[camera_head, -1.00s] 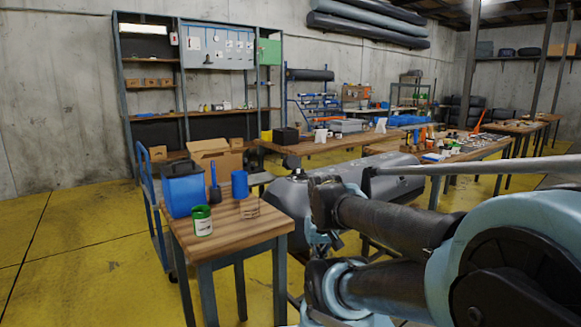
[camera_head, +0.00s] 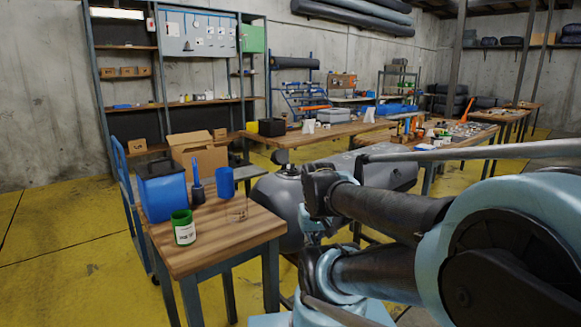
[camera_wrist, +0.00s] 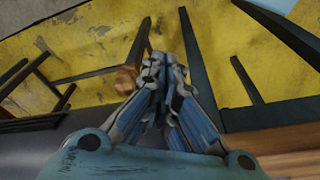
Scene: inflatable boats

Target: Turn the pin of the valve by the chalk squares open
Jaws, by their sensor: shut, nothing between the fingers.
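A grey inflatable boat tube (camera_head: 275,205) shows behind the small wooden table, partly hidden by the table and my arm. More grey tube (camera_head: 395,172) runs to the right behind my arm. I cannot make out the valve, its pin or the chalk squares in either view. My gripper (camera_wrist: 160,62) shows in the wrist view with its fingers together, shut and empty. It points over yellow floor and dark table legs, apart from any valve that I can see. In the head view my arm covers the right side, and I cannot pick out the gripper there.
The small table (camera_head: 215,245) holds a blue canister (camera_head: 163,190), a green can (camera_head: 183,228), a blue cup (camera_head: 225,182) and a brush (camera_head: 197,190). A blue cart (camera_head: 128,195) stands at its left. Long workbenches (camera_head: 345,132) stand behind. Yellow floor (camera_head: 60,245) is clear at the left.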

